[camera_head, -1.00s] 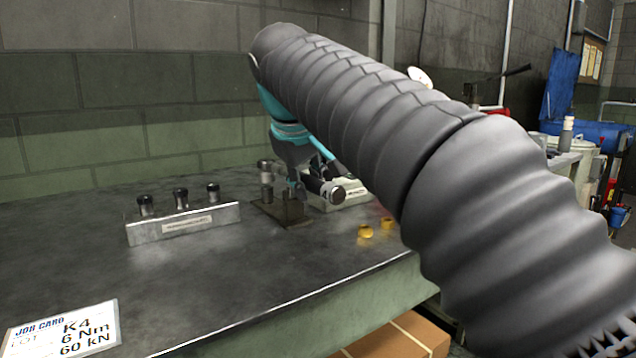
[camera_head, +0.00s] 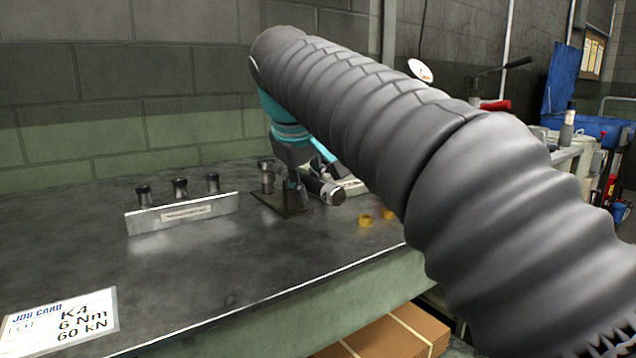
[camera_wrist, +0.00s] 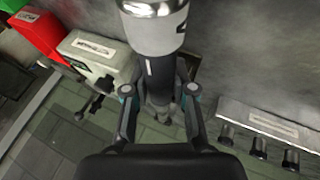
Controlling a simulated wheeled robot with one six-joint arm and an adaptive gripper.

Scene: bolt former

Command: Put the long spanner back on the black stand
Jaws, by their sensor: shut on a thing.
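The long spanner (camera_head: 322,189) has a dark round body and a bright silver end. In the wrist view the spanner (camera_wrist: 157,75) runs away from between my fingers, its silver end at the top. My gripper (camera_wrist: 160,98) is shut on it. In the head view my gripper (camera_head: 306,178) is partly hidden by my arm, at the back of the bench. The black stand (camera_head: 293,209) has a dark flat base and upright posts. The spanner is beside or over it in the picture; I cannot tell whether they touch.
A metal rack (camera_head: 183,214) with three dark-capped pieces stands left on the bench (camera_head: 200,275). Two yellow rings (camera_head: 365,220) lie right of the stand. A pale labelled box (camera_head: 353,186) is behind the spanner. A job card (camera_head: 62,318) lies front left. The front middle is clear.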

